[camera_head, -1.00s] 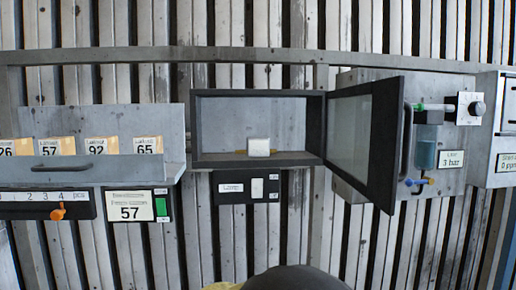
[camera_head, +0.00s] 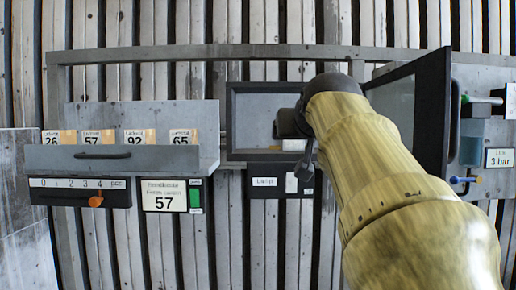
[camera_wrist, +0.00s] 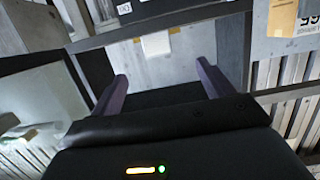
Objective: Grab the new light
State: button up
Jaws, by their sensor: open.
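The new light appears to be the small white block (camera_head: 294,145) on the floor of the dark-framed box (camera_head: 232,120), labelled "Lamp" below. In the head view my gripper (camera_head: 292,122) is at the front of the box and hides part of the block. In the wrist view, the white block (camera_wrist: 155,43), with yellowish ends, lies ahead between the lines of the two fingers. My gripper (camera_wrist: 163,76) is open there, with nothing between its fingers, which appear short of the block.
The box's glazed door (camera_head: 445,110) stands open on the right, close to my arm. A grey drawer (camera_head: 75,158) with several numbered cards is on the left, above a slider panel (camera_head: 60,193) and a "57" display (camera_head: 163,196). A blue container (camera_head: 471,142) is beyond the door.

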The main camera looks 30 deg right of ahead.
aim_at(292, 142)
jog(key=shift+s+d+r, duration=0.1)
jog(key=shift+s+r, duration=0.3)
jog(key=shift+r, duration=0.3)
jog(key=p+x, duration=0.4)
jog(key=x, duration=0.8)
jog(key=shift+w+d+r, duration=0.1)
jog(key=shift+w, duration=0.1)
jog(key=shift+s, duration=0.1)
